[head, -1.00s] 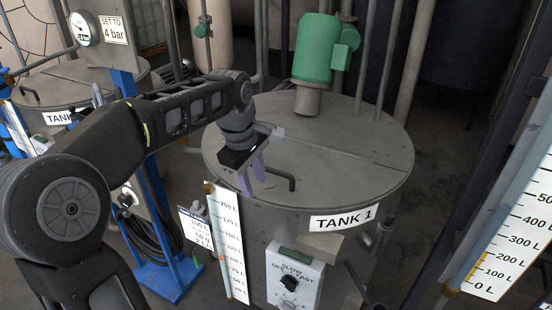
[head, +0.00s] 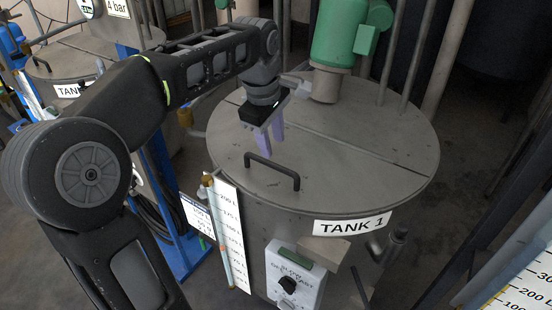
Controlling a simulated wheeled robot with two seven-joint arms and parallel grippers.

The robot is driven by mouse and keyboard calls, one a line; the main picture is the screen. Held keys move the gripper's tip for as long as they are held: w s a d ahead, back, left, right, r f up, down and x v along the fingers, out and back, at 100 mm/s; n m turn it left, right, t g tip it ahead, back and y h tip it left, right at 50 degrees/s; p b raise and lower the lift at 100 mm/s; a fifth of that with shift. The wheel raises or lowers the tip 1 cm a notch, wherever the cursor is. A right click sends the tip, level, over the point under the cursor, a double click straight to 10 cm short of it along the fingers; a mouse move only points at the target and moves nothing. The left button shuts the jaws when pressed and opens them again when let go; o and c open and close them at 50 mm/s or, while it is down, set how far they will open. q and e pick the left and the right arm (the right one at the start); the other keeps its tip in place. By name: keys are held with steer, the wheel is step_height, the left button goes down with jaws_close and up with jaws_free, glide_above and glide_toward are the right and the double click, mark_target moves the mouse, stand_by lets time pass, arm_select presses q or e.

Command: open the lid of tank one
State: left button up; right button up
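Tank one, labelled TANK 1 (head: 352,224), stands in the middle of the head view. Its round grey lid (head: 375,175) lies flat and closed, with a straight seam across it. A dark bar handle (head: 272,170) stands up near the lid's front left edge and shows in full. My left gripper (head: 269,152) points down over the lid, just behind the handle in the picture. Its two purple fingers are apart with nothing between them. They appear clear of the handle; their exact height above the lid is hard to tell. My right gripper is not in view.
A green motor (head: 340,35) stands on the lid's rear part, with pipes behind it. A control box with a knob (head: 292,275) and a level scale (head: 229,230) are on the tank's front. Another tank (head: 70,60) and a blue stand (head: 165,190) are at left.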

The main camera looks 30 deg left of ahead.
mark_target(276, 165)
arm_select(q)
steer(key=f, duration=0.2)
steer(key=w+f, duration=0.1)
steer(key=f, duration=0.4)
steer(key=shift+w+f, duration=0.1)
steer(key=shift+w, duration=0.05)
jaws_close()
stand_by(1.2)
